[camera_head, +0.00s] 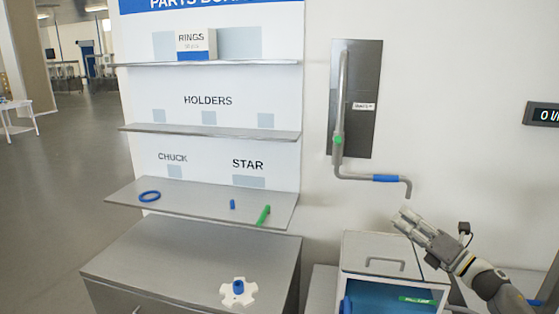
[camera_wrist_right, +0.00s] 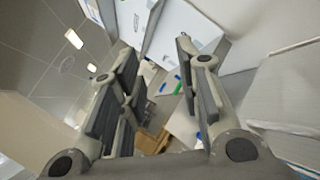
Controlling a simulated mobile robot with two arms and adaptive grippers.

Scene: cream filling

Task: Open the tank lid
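The tank (camera_head: 347,262) is a grey box at the lower right of the head view. A grey lid panel (camera_head: 365,248) with a bar handle (camera_head: 386,262) is at its upper part. Below the panel a blue area (camera_head: 375,296) with a green label (camera_head: 417,300) shows; I cannot tell for certain how far the lid is open. My right gripper (camera_head: 402,219) is above and right of the handle, apart from it, fingers pointing up and left. In the right wrist view its fingers (camera_wrist_right: 155,50) are spread with nothing held between them. My left gripper is not in view.
A pipe with a blue grip (camera_head: 386,178) hangs on the wall above the tank. Left are the parts shelves (camera_head: 180,203) with a blue ring (camera_head: 149,196) and a green piece (camera_head: 263,215). A cabinet (camera_head: 150,262) carries a white star piece (camera_head: 226,291).

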